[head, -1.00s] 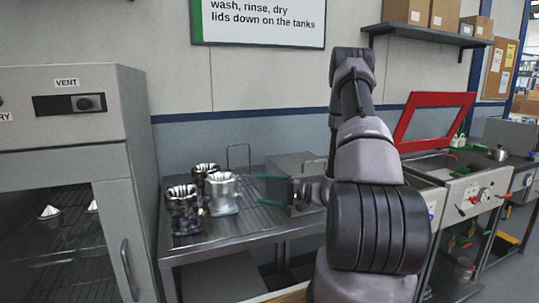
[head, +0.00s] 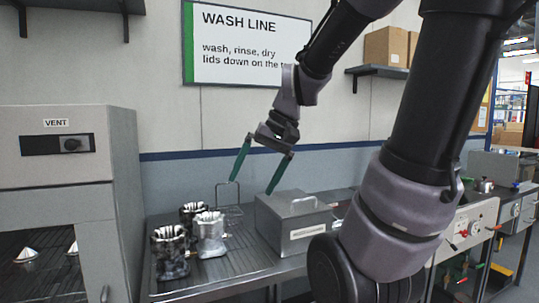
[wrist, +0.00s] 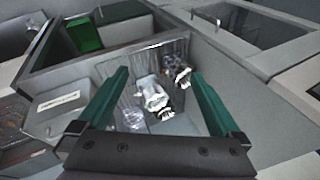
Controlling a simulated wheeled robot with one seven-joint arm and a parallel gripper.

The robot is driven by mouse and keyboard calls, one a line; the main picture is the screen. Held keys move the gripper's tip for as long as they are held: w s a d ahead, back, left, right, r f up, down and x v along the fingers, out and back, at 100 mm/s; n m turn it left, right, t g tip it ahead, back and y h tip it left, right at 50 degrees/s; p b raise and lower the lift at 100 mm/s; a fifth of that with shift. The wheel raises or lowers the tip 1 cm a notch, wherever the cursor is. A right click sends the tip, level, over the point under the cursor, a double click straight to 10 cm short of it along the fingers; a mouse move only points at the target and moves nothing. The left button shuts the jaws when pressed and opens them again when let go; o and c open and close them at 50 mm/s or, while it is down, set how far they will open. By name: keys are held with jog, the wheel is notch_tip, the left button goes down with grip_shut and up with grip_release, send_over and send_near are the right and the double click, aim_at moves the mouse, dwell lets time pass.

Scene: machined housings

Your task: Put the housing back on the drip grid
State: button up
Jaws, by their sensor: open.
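Three housings stand close together on the drip grid (head: 222,262) at the left end of the steel bench: a pale silvery one (head: 211,235), a dark mottled one (head: 170,252) in front and another dark one (head: 193,214) behind. The pale one looks upright. My gripper (head: 259,178) is raised above and right of them, its green fingers spread, empty and pointing down. In the wrist view, the open fingers (wrist: 170,100) frame a pale housing (wrist: 154,95) on a ribbed surface, clear of it, with darker shapes beside it.
A grey lidded box (head: 290,222) with a handle stands right of the housings. A wire loop (head: 229,196) rises behind the grid. The vented cabinet (head: 70,150) stands to the left. My arm covers much of the right side.

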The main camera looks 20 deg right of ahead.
jog(key=s+d+r+m+t+h, duration=0.1)
jog(key=s+d+r+t+h, duration=0.1)
jog(key=s+r+t, duration=0.1)
notch_tip(320, 180, up, 3)
jog(key=shift+d+f+t, duration=0.2)
jog(key=shift+t, duration=0.3)
dwell(0.9)
